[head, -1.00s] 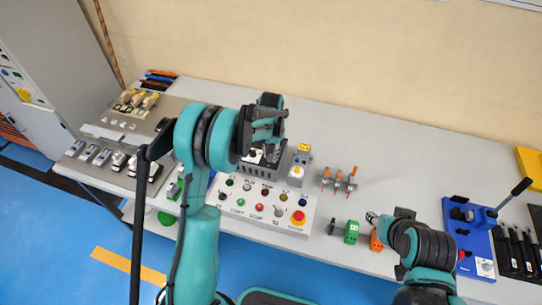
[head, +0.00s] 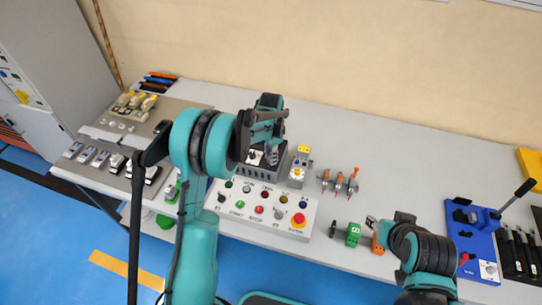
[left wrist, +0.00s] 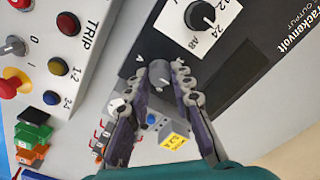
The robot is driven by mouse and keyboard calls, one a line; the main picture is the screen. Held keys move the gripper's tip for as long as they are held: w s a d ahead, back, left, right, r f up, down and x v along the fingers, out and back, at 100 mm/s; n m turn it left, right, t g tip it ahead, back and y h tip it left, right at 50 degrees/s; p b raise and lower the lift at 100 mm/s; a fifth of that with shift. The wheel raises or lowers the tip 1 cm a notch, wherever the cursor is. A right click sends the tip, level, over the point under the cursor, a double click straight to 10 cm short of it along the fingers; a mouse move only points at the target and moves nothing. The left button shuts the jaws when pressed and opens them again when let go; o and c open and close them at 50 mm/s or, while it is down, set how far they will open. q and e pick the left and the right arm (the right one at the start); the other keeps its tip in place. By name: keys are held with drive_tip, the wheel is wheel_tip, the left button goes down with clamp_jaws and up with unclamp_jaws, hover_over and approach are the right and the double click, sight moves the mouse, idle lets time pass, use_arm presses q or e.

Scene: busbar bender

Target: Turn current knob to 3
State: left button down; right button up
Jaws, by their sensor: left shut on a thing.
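My left gripper (left wrist: 160,80) is shut on this knob, one finger on each side. I cannot read the numbers around the grey knob. In the head view, my left gripper (head: 268,142) is over the dark power unit (head: 271,170) and partly hides it. My right gripper (head: 372,222) is by an orange block; its jaw opening is unclear.
A white control box (head: 262,208) with several buttons and knobs stands in front of the power unit. To the right are a small grey device (head: 299,170), orange-handled clamps (head: 339,184) and a blue bender (head: 470,228).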

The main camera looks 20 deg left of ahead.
use_arm(q)
drive_tip(key=c, duration=1.3)
unclamp_jaws()
wheel_tip(320, 180, up, 12)
